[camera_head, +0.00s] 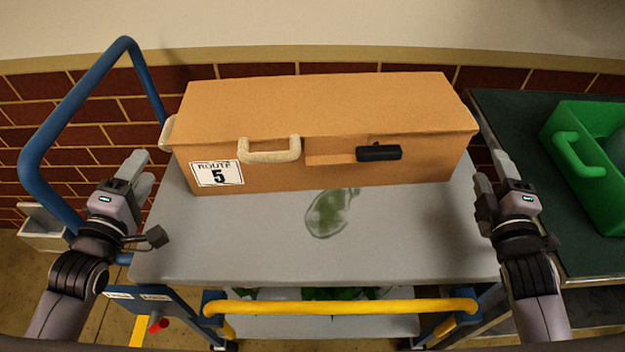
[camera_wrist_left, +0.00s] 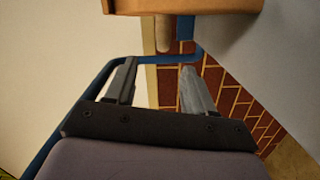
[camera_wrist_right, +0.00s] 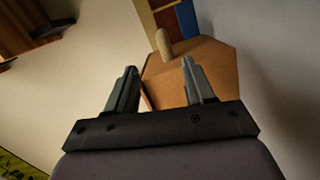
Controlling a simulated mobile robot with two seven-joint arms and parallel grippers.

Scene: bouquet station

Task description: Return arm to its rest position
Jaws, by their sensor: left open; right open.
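My left gripper (camera_head: 133,172) is open and empty, just left of the cart top and near the blue push handle (camera_head: 70,115). In the left wrist view its two fingers (camera_wrist_left: 160,88) stand apart with nothing between them. My right gripper (camera_head: 492,180) is open, at the right edge of the cart top, close to the right end of the orange box. In the right wrist view its fingers (camera_wrist_right: 157,85) stand apart, with the orange box behind them and nothing gripped. Both arms come up from the lower corners of the head view.
A closed orange box (camera_head: 330,110) with a "Route 5" label (camera_head: 217,173) sits on the grey cart top (camera_head: 270,250). A green smear (camera_head: 330,213) lies before it. A yellow bar (camera_head: 340,307) crosses the cart front. A green crate (camera_head: 590,170) stands on the right table.

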